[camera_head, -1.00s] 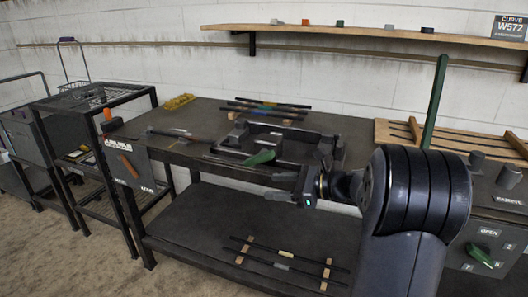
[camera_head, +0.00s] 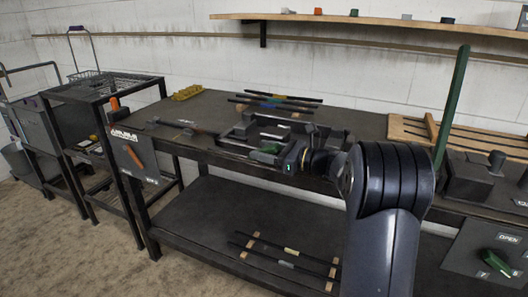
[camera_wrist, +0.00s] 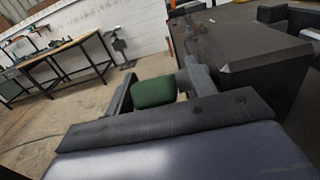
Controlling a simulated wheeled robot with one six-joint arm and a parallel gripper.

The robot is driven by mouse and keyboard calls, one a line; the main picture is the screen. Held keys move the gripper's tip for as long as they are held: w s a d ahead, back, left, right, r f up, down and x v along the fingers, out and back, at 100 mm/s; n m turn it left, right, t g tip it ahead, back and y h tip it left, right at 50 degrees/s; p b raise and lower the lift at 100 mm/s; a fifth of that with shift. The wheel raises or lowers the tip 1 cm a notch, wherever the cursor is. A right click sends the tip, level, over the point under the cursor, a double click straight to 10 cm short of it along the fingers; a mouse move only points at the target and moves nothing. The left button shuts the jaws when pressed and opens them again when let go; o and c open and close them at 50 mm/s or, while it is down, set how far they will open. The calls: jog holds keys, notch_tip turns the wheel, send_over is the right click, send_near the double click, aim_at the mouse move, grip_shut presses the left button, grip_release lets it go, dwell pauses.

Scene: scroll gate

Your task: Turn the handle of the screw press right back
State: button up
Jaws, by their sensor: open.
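The screw press (camera_head: 238,146) is a low dark frame lying on the workbench, with a green handle (camera_head: 268,149) at its front side. My gripper (camera_head: 276,156) is at this handle and partly hides it in the head view. In the wrist view the green handle (camera_wrist: 153,92) sits between the two open fingers of my gripper (camera_wrist: 158,88). One finger is on each side of it. I cannot tell whether either finger touches it.
The dark workbench (camera_head: 205,108) holds several rods (camera_head: 275,101) and a yellow piece (camera_head: 187,92) behind the press. A green post (camera_head: 452,105) stands to the right, near a wooden rack (camera_head: 410,130). A panel with an orange lever (camera_head: 133,157) is at the left.

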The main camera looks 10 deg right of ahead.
jog(key=shift+w+a, duration=0.15)
jog(key=shift+a, duration=0.05)
jog(key=c, duration=1)
jog(key=shift+r+p, duration=0.2)
jog(key=shift+p, duration=0.3)
